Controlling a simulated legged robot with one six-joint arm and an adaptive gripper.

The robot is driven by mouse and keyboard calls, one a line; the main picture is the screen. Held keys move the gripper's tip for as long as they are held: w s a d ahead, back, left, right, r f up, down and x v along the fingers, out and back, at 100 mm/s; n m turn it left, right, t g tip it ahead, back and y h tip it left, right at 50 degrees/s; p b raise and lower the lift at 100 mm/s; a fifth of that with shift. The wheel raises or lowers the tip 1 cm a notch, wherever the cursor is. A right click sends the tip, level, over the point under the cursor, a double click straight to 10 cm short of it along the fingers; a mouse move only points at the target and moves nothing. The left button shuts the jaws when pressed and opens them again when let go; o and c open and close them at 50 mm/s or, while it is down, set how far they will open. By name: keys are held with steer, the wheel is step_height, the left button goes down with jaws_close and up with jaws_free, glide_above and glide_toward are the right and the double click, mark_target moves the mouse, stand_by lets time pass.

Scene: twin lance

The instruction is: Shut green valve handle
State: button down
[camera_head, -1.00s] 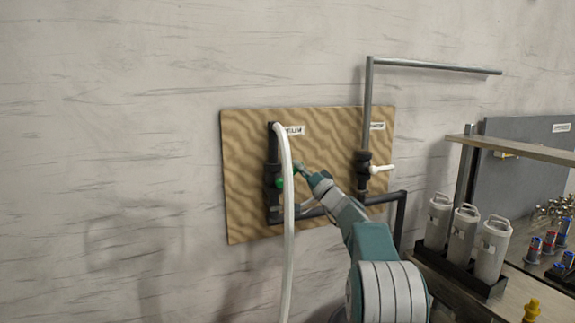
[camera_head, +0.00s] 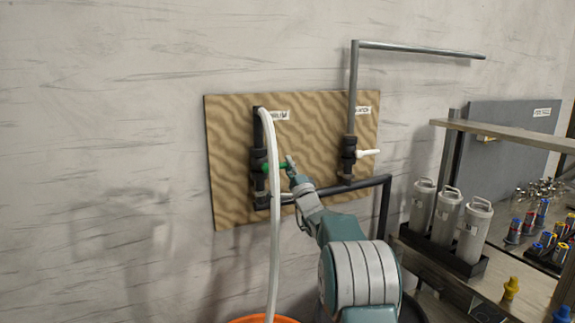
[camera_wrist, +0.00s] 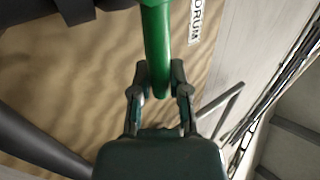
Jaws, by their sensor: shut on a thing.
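The green valve handle (camera_head: 275,167) sticks out sideways to the right from the left black valve (camera_head: 258,162) on the wavy-patterned board. In the wrist view the green handle (camera_wrist: 157,45) comes down from the top edge to between my fingers. My gripper (camera_head: 290,164) is shut on the handle's outer end; it also shows in the wrist view (camera_wrist: 160,85), with one finger on each side of the handle. The white hose in front hides part of the handle near the valve.
A white-handled valve (camera_head: 367,153) sits to the right on the same board (camera_head: 310,130). A white hose (camera_head: 275,230) hangs down near the handle towards an orange rim (camera_head: 262,319). Dark pipes run below my gripper. White canisters (camera_head: 446,215) stand on the bench at right.

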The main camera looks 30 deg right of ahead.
steer(key=shift+d+f, duration=0.15)
steer(key=shift+f, duration=0.2)
steer(key=c, duration=0.6)
jaws_free()
steer(key=shift+r, duration=0.1)
steer(key=shift+d, duration=0.1)
steer(key=v, duration=1.2)
